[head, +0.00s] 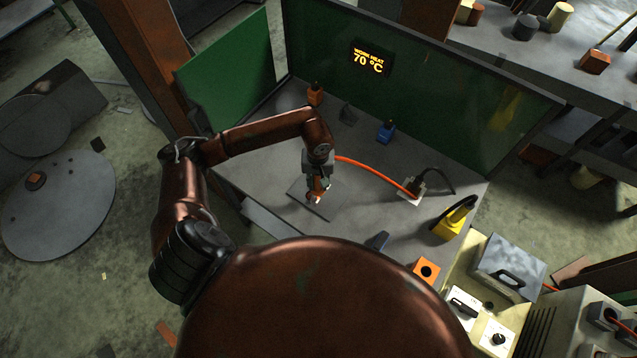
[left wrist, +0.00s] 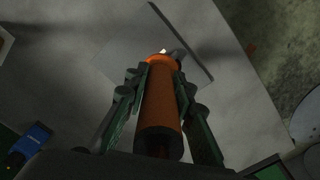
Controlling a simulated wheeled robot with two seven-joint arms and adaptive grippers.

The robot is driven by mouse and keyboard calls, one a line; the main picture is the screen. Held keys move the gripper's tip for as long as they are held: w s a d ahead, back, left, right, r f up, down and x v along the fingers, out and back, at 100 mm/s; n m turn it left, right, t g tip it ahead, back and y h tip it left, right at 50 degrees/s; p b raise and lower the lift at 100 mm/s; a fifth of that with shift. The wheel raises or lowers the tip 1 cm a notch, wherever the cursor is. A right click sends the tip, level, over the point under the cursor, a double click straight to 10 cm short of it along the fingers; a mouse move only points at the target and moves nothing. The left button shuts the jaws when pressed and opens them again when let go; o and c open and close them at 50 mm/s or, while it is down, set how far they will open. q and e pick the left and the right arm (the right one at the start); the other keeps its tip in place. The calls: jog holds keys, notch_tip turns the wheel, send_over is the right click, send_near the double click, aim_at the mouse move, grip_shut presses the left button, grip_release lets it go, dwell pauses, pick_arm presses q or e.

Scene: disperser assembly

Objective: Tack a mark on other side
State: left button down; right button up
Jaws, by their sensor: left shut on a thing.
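My left gripper (head: 318,190) is shut on an orange torch-like tool (left wrist: 160,112), which has a red-orange cable (head: 375,172) behind it in the head view. In the left wrist view the fingers (left wrist: 160,75) clasp the tool's body from both sides. The tool's tip points at a flat grey plate (left wrist: 120,50) and shows a small bright spot. The plate (head: 323,208) lies on the grey workbench (head: 245,180) under the gripper in the head view. Whether the tip touches the plate, I cannot tell. No mark is discernible on the plate. My right gripper is out of view.
A display (head: 370,62) on the green back screen reads work heat 70 °C. An orange bottle-like item (head: 315,94), a blue one (head: 386,131), a cable socket (head: 411,191) and a yellow block (head: 455,222) stand on the bench. An orange block (head: 426,271) is at the front right.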

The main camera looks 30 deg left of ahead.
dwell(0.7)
pick_arm(q)
jog(key=shift+f+b, duration=0.65)
jog(key=shift+b, duration=0.05)
jog(key=shift+f+b, duration=0.1)
jog(key=shift+b, duration=0.35)
dwell(1.6)
